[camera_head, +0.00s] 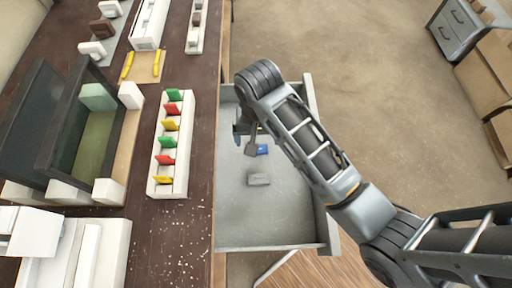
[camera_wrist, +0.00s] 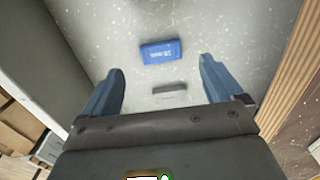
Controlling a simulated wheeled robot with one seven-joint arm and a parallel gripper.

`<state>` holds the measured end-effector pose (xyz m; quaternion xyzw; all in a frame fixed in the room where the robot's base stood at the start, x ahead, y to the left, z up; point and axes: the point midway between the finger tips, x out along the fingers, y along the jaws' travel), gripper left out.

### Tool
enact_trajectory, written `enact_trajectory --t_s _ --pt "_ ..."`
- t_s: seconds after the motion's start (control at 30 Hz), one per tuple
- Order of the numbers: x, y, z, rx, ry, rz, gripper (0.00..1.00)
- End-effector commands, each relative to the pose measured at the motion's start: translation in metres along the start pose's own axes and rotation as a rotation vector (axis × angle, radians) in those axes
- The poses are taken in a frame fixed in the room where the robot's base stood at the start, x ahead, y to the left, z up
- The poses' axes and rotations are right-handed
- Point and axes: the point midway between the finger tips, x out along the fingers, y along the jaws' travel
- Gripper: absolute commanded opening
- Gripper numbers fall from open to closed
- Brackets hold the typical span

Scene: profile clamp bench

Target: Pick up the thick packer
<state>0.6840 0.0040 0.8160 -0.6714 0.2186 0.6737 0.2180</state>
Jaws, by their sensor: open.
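Two small blocks lie in the grey metal tray (camera_head: 235,220) beside the bench. One is a blue block (camera_head: 262,149) with pale lettering too small to read surely; it also shows in the wrist view (camera_wrist: 161,51). The other is a grey block (camera_head: 259,179), seen in the wrist view (camera_wrist: 170,88) as a thin bar. I cannot tell for certain which is the thick packer. My gripper (camera_wrist: 162,66) is open and empty above the tray, its blue fingers on either side of the blocks in the wrist view. In the head view my gripper (camera_head: 243,138) is partly hidden by my arm.
The tray has raised walls; its floor around the blocks is clear. The dark bench (camera_head: 150,240) at left carries a white rack (camera_head: 184,185) with coloured tabs and a dark-walled clamp fixture (camera_head: 62,125). A grey drawer cabinet (camera_head: 458,32) stands at the far right.

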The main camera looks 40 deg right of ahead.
Motion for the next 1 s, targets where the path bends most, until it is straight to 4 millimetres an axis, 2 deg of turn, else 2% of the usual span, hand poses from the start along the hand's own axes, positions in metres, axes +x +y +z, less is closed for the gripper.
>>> enact_trajectory --t_s 0.4,0.53,0.73,1.0 --pt "0.051 -0.001 -0.003 0.001 0.000 0.000 0.94" --pt "0.058 -0.001 -0.003 0.001 0.002 -0.001 0.94" --pt "0.058 -0.001 -0.003 0.001 0.003 -0.002 0.94" --pt "0.058 -0.001 -0.003 0.001 0.003 -0.002 0.68"
